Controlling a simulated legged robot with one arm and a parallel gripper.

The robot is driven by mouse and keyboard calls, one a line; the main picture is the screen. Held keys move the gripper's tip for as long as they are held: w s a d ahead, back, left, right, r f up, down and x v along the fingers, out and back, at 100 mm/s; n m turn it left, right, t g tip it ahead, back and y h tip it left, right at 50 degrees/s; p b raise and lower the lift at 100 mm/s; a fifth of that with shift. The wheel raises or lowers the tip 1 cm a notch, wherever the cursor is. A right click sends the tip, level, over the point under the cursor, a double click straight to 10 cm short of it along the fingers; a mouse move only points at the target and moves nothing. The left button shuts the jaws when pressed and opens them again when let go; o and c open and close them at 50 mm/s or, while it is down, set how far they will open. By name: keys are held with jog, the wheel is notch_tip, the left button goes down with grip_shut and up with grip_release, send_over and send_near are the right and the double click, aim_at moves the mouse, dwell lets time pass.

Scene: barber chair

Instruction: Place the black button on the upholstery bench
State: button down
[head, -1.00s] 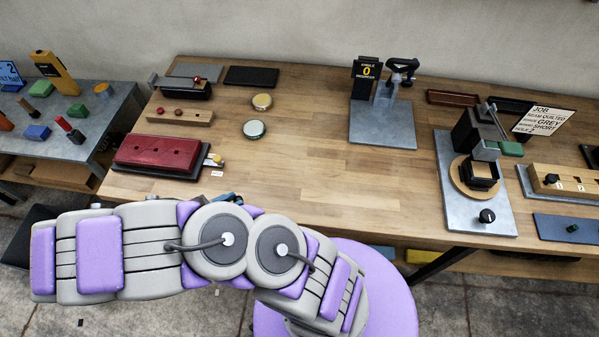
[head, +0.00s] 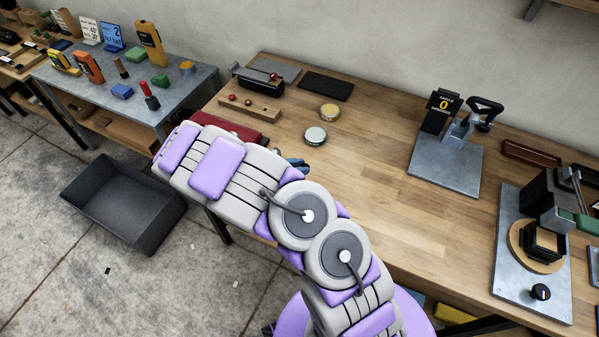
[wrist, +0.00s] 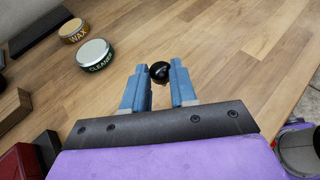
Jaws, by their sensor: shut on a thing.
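The black button (wrist: 159,71) is a small, round, shiny black thing held between the blue fingertips of my gripper (wrist: 160,80) in the wrist view. My gripper is shut on it, above the wooden bench top (wrist: 205,45). In the head view my arm hides the button and most of the gripper; only a bit of blue finger shows beside the arm, over the left part of the wooden bench (head: 370,170). I cannot tell from a label which table is the upholstery bench.
A cleaner tin (head: 315,136) and a wax tin (head: 330,112) stand on the wooden bench. An angle-marked press (head: 445,165) stands to the right. A grey metal table (head: 190,82) with several coloured blocks is at left. A dark bin (head: 125,205) sits on the floor.

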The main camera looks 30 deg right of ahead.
jog(key=shift+w+d, duration=0.1)
jog(key=shift+w, duration=0.2)
notch_tip(320, 180, down, 4)
jog(key=shift+w+r+b, duration=0.15)
jog(key=shift+r+b, duration=0.1)
jog(key=shift+b, duration=0.45)
jog(key=shift+f, duration=0.15)
jog(key=shift+d, duration=0.25)
jog(key=c, duration=0.9)
grip_release()
jog(key=shift+a, duration=0.25)
